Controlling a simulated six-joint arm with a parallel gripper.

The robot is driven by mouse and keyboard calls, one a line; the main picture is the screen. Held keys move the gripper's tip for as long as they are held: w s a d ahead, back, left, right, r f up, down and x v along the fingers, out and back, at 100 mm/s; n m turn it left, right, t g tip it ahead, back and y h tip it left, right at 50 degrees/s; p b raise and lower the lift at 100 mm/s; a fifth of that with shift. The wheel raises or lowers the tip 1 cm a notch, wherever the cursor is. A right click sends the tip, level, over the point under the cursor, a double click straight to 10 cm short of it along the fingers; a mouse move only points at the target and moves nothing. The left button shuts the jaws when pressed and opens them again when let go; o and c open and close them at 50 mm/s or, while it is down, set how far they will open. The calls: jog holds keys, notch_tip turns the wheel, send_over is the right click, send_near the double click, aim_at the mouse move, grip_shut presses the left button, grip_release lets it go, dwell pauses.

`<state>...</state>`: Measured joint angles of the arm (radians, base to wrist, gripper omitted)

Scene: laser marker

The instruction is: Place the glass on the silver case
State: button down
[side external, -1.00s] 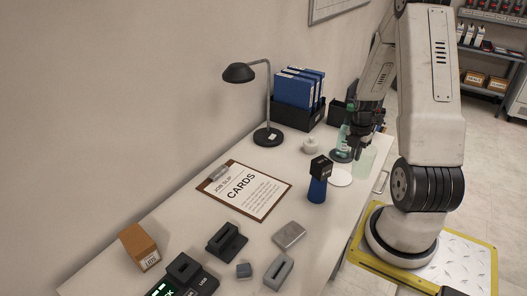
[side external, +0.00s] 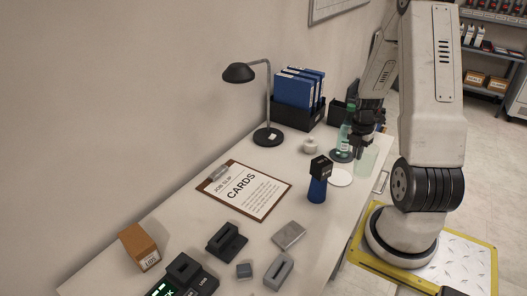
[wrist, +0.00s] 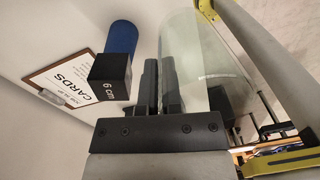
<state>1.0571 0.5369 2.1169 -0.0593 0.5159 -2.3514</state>
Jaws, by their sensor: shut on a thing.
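The clear, greenish glass (side external: 366,162) is at the right edge of the table, beside the white round disc. My gripper (side external: 358,152) is shut on it near its rim. In the wrist view the glass (wrist: 205,55) fills the upper middle, against the dark fingers (wrist: 159,85) of my gripper, which are close together. I cannot tell whether the glass base touches the table. The silver case (side external: 289,235) is a flat grey metallic box lying at the front of the table, well to the lower left of my gripper, with nothing on it.
A green bottle (side external: 344,138) is close behind my gripper. The clipboard (side external: 244,190), slotted grey block (side external: 279,271), small grey cube (side external: 244,270) and black stand (side external: 226,241) surround the case.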

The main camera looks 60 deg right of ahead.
notch_tip(320, 180, up, 5)
jog(key=shift+w+a+f, duration=0.1)
jog(key=shift+w+f, duration=0.05)
jog(key=shift+f, duration=0.05)
jog(key=w+a, duration=0.9)
jog(key=a, duration=0.2)
send_over(289, 235)
jog(key=w+d, duration=0.1)
jog(key=w, duration=0.2)
notch_tip(289, 235, down, 9)
jog(key=shift+d+m, duration=0.15)
jog(key=shift+m, duration=0.15)
jog(key=shift+f, duration=2.2)
jog(key=shift+f, duration=1.75)
